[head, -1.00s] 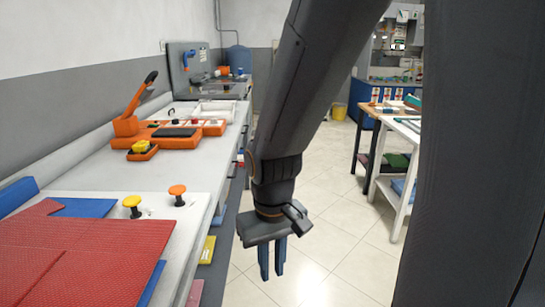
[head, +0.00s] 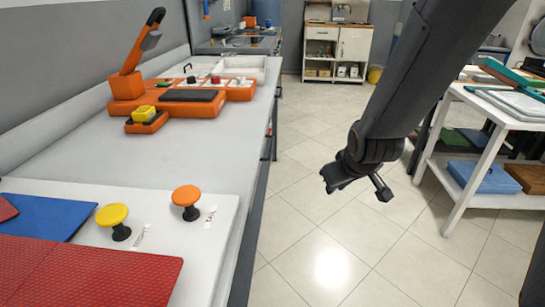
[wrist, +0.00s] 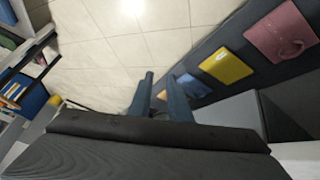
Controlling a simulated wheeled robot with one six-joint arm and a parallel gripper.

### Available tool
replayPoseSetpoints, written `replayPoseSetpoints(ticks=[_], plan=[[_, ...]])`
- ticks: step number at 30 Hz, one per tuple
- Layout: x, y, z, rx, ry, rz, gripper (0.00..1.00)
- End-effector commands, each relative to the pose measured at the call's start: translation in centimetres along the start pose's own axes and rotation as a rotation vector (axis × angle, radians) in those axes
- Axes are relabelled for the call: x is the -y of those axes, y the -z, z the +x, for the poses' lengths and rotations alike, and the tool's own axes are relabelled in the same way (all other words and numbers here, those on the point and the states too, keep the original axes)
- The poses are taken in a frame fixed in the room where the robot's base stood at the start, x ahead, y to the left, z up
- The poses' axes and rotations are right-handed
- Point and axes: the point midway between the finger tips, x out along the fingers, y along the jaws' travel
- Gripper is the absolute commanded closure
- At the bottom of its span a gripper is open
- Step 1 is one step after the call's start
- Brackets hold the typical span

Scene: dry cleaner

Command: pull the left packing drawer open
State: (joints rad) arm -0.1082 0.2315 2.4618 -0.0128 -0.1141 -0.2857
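No drawer is clearly marked as the left packing drawer. A white cabinet (head: 337,48) at the far back has a drawer front (head: 321,33) at its upper left, which looks shut. Dark fittings (head: 270,143) show at the counter's right edge, too small to identify. My gripper (wrist: 160,78) has two blue-grey fingers standing apart with nothing between them. My gripper touches nothing visible.
A long white counter (head: 200,150) runs along the left, with an orange press (head: 190,98) and two knobs. A white table (head: 447,190) stands at right. Yellow (wrist: 226,65) and pink (wrist: 281,33) items lie below in the wrist view. The tiled aisle (head: 330,235) is clear.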

Motion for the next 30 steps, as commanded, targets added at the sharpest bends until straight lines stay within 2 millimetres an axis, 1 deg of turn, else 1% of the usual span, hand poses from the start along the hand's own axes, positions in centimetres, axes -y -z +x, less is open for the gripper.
replayPoseSetpoints(ticks=[1,2,3,5,6,9,12,15,18,21,26,30], plan=[[0.5,1.6,3.8,-0.082,-0.017,-0.069,0.83],[0.6,2.9,5.2,-0.136,-0.032,-0.109,0.83],[0.9,4.5,6.9,-0.207,-0.055,-0.162,0.83],[1.5,6.9,9.2,-0.314,-0.093,-0.24,0.83],[2.0,8.5,10.6,-0.384,-0.122,-0.291,0.83],[3.5,11.9,13.5,-0.558,-0.203,-0.412,0.83],[5.3,14.5,15.6,-0.724,-0.3,-0.52,0.83],[7.1,16.3,16.8,-0.874,-0.405,-0.607,0.83],[8.4,17.2,17.1,-0.98,-0.492,-0.661,0.83],[9.2,17.6,17.0,-1.047,-0.554,-0.692,0.83],[9.9,17.9,16.8,-1.099,-0.602,-0.712,0.83],[9.8,19.0,16.9,-1.109,-0.612,-0.715,0.83]])
